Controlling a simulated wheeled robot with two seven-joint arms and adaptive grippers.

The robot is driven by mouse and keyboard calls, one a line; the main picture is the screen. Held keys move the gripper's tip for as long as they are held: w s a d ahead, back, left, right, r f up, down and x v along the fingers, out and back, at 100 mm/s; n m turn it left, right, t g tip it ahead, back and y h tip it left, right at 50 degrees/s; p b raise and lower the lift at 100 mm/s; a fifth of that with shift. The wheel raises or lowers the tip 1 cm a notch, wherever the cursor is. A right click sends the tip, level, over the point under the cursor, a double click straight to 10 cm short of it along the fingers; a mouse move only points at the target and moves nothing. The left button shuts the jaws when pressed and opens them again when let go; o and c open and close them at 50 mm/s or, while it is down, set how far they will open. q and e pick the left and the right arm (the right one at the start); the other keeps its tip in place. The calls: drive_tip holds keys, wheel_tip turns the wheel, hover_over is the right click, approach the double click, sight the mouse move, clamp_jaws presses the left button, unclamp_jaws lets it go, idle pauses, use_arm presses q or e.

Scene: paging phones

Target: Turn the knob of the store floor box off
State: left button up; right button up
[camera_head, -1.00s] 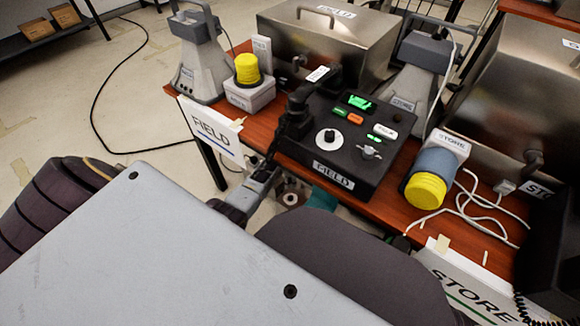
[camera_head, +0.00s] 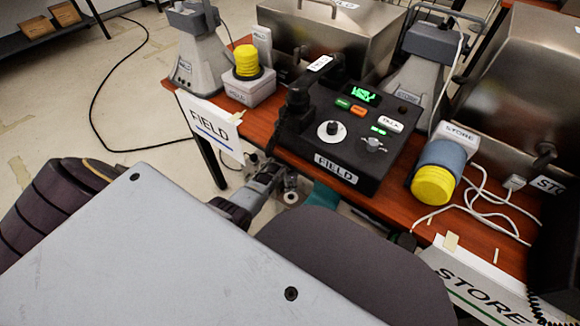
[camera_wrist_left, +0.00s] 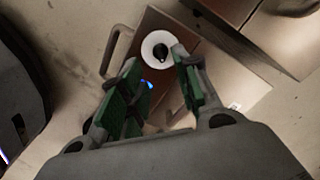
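My left gripper (camera_wrist_left: 158,75) is open in the left wrist view, with its green-padded fingers apart and nothing between them. Beyond the fingertips is a white round dial with a black knob (camera_wrist_left: 161,52) on a brown panel of a light box (camera_wrist_left: 250,95). I cannot read a label there, so I cannot tell which box it is. The knob looks apart from the fingers. In the head view my left gripper (camera_head: 272,181) is below the table's front edge, partly hidden, next to a small white round part (camera_head: 290,197). My right gripper is not in view.
A black FIELD phone box (camera_head: 350,155) with a lit green screen stands on the brown table (camera_head: 400,205). FIELD (camera_head: 211,130) and STORE (camera_head: 480,290) signs hang at the front. A handle (camera_wrist_left: 115,50) rises beside the dial.

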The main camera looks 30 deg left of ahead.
sight(290, 195)
use_arm(q)
drive_tip(key=shift+f+b, duration=0.9)
drive_tip(key=shift+f, duration=0.75)
drive_tip(key=shift+f+b, duration=1.7)
drive_tip(key=shift+f, duration=0.9)
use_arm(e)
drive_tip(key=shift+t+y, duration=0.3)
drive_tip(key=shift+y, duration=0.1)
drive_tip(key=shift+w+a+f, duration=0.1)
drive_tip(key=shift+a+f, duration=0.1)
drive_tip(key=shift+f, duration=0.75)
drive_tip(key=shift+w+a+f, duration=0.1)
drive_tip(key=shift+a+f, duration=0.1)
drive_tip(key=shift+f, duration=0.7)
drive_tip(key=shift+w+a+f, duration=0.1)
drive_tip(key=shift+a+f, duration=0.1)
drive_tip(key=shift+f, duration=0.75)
use_arm(q)
clamp_jaws()
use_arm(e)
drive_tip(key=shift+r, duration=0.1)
